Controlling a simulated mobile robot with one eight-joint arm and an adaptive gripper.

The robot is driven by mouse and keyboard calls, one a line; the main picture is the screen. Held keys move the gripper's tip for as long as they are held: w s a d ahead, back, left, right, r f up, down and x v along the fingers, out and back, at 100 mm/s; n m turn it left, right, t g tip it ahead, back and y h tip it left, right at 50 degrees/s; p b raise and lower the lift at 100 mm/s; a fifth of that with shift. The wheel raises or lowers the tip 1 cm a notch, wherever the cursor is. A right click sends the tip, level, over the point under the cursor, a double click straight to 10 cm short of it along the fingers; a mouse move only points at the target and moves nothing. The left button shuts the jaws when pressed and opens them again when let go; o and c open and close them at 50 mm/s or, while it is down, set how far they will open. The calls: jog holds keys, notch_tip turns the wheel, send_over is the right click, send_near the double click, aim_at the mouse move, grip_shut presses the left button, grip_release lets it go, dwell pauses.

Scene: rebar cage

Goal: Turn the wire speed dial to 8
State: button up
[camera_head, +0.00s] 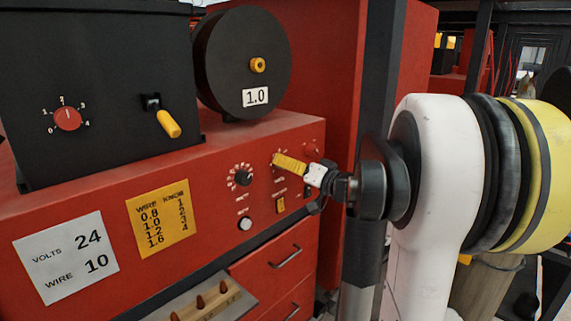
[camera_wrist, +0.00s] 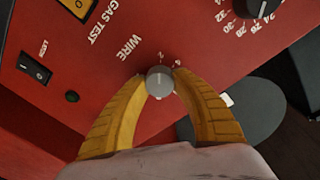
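The wire speed dial (camera_wrist: 160,82) is a small grey round knob on the red panel, beside the printed word WIRE in the wrist view. My gripper (camera_wrist: 160,77) has its two yellow fingertips on either side of the knob, appearing to touch it. A few scale marks show past the knob; most of the scale is hidden by the fingers, and the setting cannot be read. In the head view my gripper (camera_head: 276,160) reaches the panel from the right and covers the dial.
A black voltage dial (camera_head: 241,178) is left of my gripper. A white card (camera_head: 66,258) reads VOLTS 24, WIRE 10. A yellow card (camera_head: 160,219) lists wire and knob values. A black feeder box (camera_head: 100,60) and spool (camera_head: 225,80) stand above. A rocker switch (camera_wrist: 34,68) is nearby.

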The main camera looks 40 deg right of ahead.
jog(key=shift+m, duration=0.4)
jog(key=m, duration=0.5)
jog(key=shift+m, duration=0.3)
jog(key=m, duration=0.3)
jog(key=shift+g, duration=0.3)
jog(key=m, duration=0.3)
jog(key=shift+m+y, duration=0.3)
jog(key=shift+m, duration=0.1)
jog(key=m, duration=0.6)
jog(key=m+y, duration=0.1)
jog(key=m, duration=0.5)
jog(key=shift+b, duration=0.3)
jog(key=shift+f+m, duration=0.1)
jog(key=shift+m, duration=0.2)
